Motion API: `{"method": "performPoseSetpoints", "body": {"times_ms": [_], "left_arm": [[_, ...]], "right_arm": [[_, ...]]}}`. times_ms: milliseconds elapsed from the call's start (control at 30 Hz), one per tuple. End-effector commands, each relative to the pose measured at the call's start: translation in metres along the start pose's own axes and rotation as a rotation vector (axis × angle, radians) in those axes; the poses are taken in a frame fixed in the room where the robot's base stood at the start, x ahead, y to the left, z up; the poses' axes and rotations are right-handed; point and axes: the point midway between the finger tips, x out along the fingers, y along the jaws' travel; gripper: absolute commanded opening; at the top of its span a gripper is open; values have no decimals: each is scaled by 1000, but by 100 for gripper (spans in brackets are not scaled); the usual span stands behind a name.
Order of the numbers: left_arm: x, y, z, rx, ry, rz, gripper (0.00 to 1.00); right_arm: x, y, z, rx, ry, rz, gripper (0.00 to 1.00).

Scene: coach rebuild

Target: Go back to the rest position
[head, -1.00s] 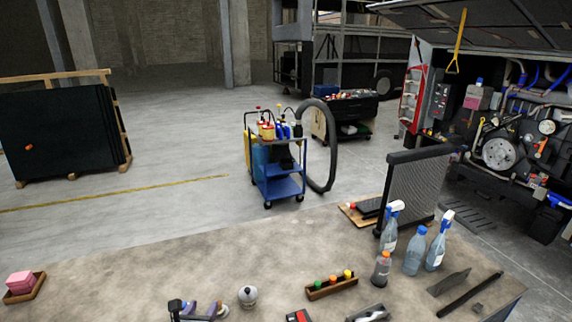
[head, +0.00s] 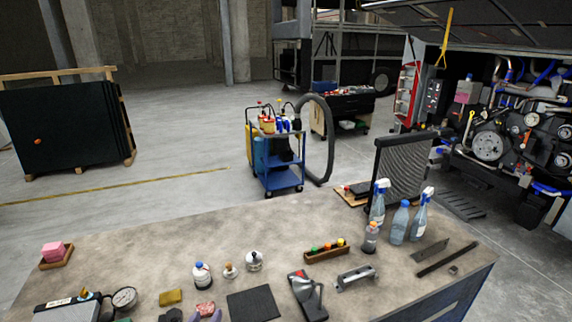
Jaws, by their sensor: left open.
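My left gripper (head: 205,316) shows only at the bottom edge, left of centre. Its purple-padded fingertips are apart, and the rest is cut off by the frame. A crumpled reddish rag (head: 205,308) shows right by the fingertips; I cannot tell whether they touch it. I see nothing held. My right gripper is not in view.
The workbench (head: 150,245) carries a dark mat (head: 253,303), a gauge (head: 124,299), a white bottle (head: 202,275), a black-and-grey tool (head: 307,296), spray bottles (head: 378,205) and a radiator (head: 403,170). Bare bench lies behind the front items. A blue trolley (head: 278,178) stands beyond.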

Motion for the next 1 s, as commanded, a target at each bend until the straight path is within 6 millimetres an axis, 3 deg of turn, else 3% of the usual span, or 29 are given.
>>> {"method": "performPoseSetpoints", "body": {"times_ms": [367, 533, 800, 1000], "left_arm": [[-41, -24, -94, -643, 168, 60, 54], [-81, -25, -156, -1134, 270, 194, 54], [-168, 6, -245, -2005, 280, 638, 54], [-223, 33, -285, -2421, 126, 965, 54]], "right_arm": [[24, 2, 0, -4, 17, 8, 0], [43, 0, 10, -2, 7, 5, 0], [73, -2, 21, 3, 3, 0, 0], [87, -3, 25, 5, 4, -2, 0]]}}
